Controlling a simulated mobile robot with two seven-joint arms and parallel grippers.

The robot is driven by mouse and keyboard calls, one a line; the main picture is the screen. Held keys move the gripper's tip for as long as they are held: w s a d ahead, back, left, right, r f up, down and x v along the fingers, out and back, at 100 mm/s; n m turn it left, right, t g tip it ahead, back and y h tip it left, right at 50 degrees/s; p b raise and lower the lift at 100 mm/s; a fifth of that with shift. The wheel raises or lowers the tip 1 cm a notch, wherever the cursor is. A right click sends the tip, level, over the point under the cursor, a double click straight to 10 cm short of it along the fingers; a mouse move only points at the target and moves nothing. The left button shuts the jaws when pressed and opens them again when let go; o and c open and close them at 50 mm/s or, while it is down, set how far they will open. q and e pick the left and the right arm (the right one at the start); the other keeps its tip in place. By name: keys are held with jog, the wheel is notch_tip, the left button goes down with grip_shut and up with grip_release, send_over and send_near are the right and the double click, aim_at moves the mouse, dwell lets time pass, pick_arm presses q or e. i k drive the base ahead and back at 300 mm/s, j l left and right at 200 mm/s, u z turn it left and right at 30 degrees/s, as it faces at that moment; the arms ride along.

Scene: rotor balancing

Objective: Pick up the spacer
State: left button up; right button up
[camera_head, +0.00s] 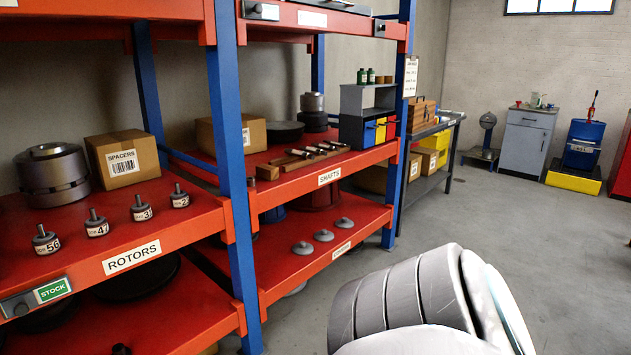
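A cardboard box labelled SPACERS (122,158) stands on the upper red shelf (165,215) at the left. The box looks closed, so I cannot see what is inside. No loose part is clearly marked as a spacer. Several grey discs with raised centres (323,236) lie on the lower red shelf in the middle; I cannot tell if they are spacers. Neither of my grippers is in view. A grey and white part of my own arm fills the bottom right.
Several small numbered rotors (97,223) stand along the ROTORS shelf edge, before a large metal cylinder (51,175). Shafts lie on a wooden rack (300,160) on the SHAFTS shelf. A blue post (229,140) divides the bays. The floor (500,220) at right is clear.

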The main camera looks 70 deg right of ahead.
aim_at(250, 180)
jog(key=z, duration=1.95)
jog(key=i+l+u, duration=0.1)
jog(key=u, duration=0.85)
jog(key=i+l+u, duration=0.15)
jog(key=l+u, duration=0.9)
jog(key=l, duration=0.65)
jog(key=l+u, duration=0.2)
jog(key=l, duration=1.65)
